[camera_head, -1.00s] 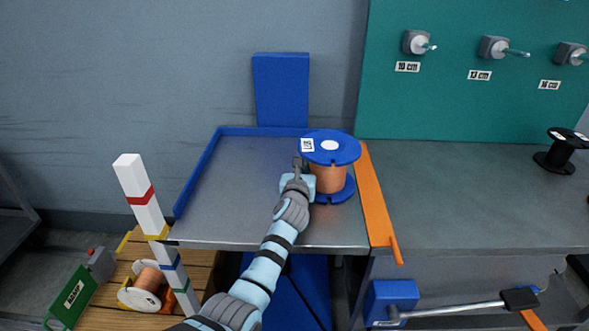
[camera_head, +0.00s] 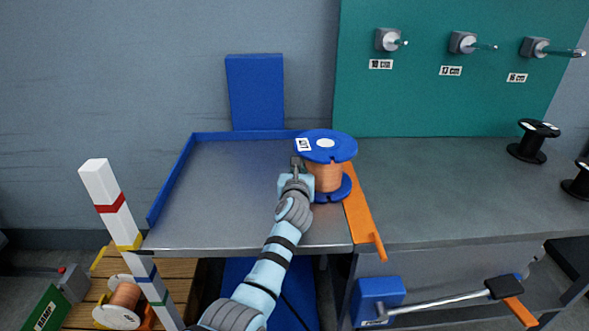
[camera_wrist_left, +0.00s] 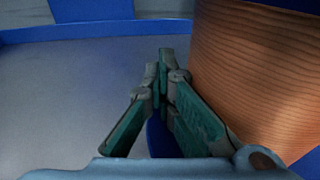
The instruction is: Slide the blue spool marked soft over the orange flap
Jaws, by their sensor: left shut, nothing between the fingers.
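The blue spool (camera_head: 326,177), wound with copper-coloured wire, stands upright at the right side of the blue-rimmed tray (camera_head: 171,187). A white label sits on its top flange; its word is hard to read. Its lower flange overlaps the left edge of the orange flap (camera_head: 363,217) in the head view. My left gripper (camera_head: 296,163) is shut and empty, close against the spool's left side. In the left wrist view the closed fingers (camera_wrist_left: 162,70) lie beside the copper winding (camera_wrist_left: 262,75); contact is hard to judge. My right gripper is not in view.
The grey bench (camera_head: 430,190) right of the flap is clear up to the black spools (camera_head: 533,141) at far right. A teal board (camera_head: 450,90) with labelled pegs stands behind. A striped post (camera_head: 111,205) rises at front left. A metal lever (camera_head: 440,309) is below the bench.

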